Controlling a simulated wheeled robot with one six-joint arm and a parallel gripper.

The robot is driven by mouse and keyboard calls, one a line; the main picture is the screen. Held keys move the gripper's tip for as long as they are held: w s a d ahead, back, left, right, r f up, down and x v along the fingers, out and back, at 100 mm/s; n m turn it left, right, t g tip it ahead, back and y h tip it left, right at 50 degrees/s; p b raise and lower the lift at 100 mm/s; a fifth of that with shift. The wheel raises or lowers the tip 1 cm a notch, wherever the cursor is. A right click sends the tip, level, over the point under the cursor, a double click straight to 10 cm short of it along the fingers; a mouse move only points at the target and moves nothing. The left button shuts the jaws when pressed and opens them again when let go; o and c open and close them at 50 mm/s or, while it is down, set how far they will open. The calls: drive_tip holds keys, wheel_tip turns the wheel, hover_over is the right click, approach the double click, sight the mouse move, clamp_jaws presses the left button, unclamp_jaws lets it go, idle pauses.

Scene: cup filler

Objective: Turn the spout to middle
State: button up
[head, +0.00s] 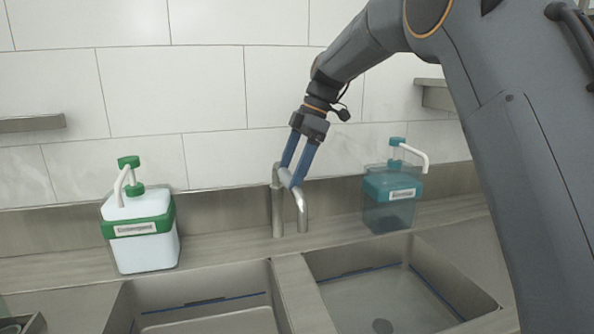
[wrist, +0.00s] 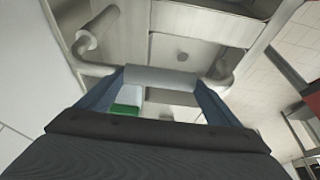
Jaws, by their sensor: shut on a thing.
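The metal spout (head: 301,208) rises from a post on the ledge behind the sinks and bends forward, slightly to the right, then down. Its outlet end lies near the back of the divider (head: 301,292) between the two basins. My gripper (head: 290,178) reaches down from above with its blue fingers on either side of the spout's upper tube, shut on it. In the wrist view the pale tube (wrist: 160,77) lies across between the fingers (wrist: 158,100). The fingers hide part of the tube in the head view.
The left basin (head: 118,316) and right basin (head: 480,283) lie in front. A white and green detergent dispenser (head: 145,253) stands left of the spout, and a teal dispenser (head: 390,215) stands right. The tiled wall (head: 215,85) is close behind.

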drive_tip(key=o, duration=1.4)
drive_tip(key=shift+a, duration=0.1)
drive_tip(key=shift+b+v, duration=0.85)
drive_tip(key=shift+v, duration=3.1)
drive_tip(key=shift+s, duration=0.1)
